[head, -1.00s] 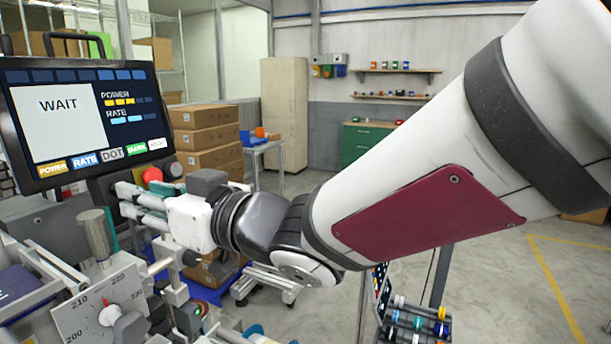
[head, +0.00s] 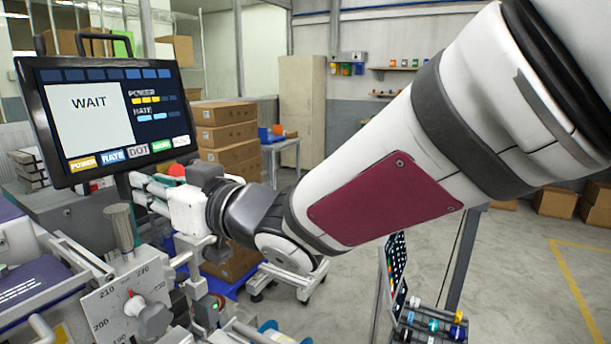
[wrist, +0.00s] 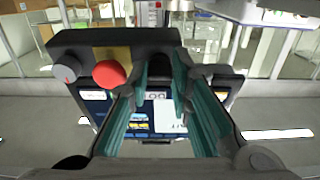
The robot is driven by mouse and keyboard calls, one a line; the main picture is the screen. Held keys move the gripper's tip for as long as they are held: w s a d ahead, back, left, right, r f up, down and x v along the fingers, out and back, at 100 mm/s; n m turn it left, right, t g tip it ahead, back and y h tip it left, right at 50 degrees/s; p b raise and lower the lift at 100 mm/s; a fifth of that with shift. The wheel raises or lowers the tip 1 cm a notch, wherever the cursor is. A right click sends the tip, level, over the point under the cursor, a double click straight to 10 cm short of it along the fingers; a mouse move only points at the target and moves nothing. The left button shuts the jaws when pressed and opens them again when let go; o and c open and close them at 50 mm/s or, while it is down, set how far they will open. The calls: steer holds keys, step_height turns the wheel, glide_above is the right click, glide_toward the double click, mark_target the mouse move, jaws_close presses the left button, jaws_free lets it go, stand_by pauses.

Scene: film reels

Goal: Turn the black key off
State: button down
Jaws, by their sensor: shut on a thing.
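In the wrist view, a dark control box carries a grey knob (wrist: 66,67), a red button (wrist: 110,74) and a small black part, likely the black key (wrist: 160,68). My gripper (wrist: 161,78) has its teal fingers on both sides of this black part and is shut on it. The fingers hide most of its shape, so its turn angle cannot be told. In the head view, my gripper (head: 150,188) reaches in below the monitor, next to the red button (head: 176,170). The key is hidden there.
The monitor (head: 108,118) above my gripper reads WAIT, with POWER and RATE bars. A machine with a numbered dial plate (head: 125,295) stands in front at the lower left. Cardboard boxes (head: 226,135) are stacked behind. The floor at right is open.

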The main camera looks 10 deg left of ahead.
steer(key=shift+w+r+n+g+h+b, duration=0.1)
steer(key=shift+n+g+h+b, duration=0.45)
steer(key=shift+n, duration=2.75)
steer(key=shift+w+r+n+g+h+b, duration=0.1)
steer(key=shift+n+g+b, duration=0.85)
steer(key=shift+n, duration=2.35)
steer(key=shift+w+n+g+h+b, duration=0.1)
steer(key=shift+n+g+h+b, duration=0.6)
steer(key=shift+n, duration=2.6)
steer(key=shift+y+b, duration=0.3)
steer(key=shift+y, duration=0.15)
steer(key=c, duration=1.7)
jaws_free()
steer(key=v, duration=1.2)
steer(key=shift+s, duration=0.2)
